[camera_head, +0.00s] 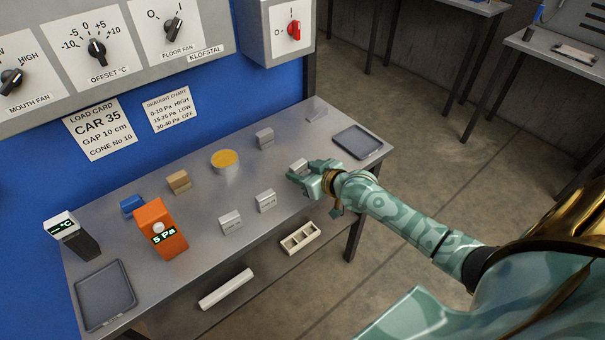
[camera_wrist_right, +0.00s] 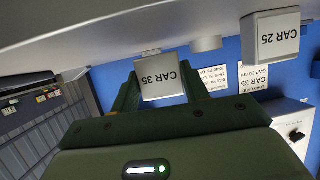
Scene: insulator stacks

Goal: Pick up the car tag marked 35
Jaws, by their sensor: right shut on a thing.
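The car tag marked 35 (camera_wrist_right: 162,76) is a small grey block with a white label reading CAR 35, upside down in the right wrist view. My right gripper (camera_wrist_right: 160,85) is shut on it, with a dark green finger on each side. In the head view my right gripper (camera_head: 302,176) is over the right part of the metal table, and the tag's top (camera_head: 298,165) shows just behind the fingers. I cannot tell whether the tag touches the table. My left gripper is not in view.
Two similar tags, (camera_head: 265,201) and (camera_head: 230,222), stand left of my gripper; one reading CAR 25 (camera_wrist_right: 271,40) shows in the wrist view. A grey block (camera_head: 264,138) stands behind. A dark tray (camera_head: 378,147) lies to the right. An orange meter (camera_head: 160,228) stands further left.

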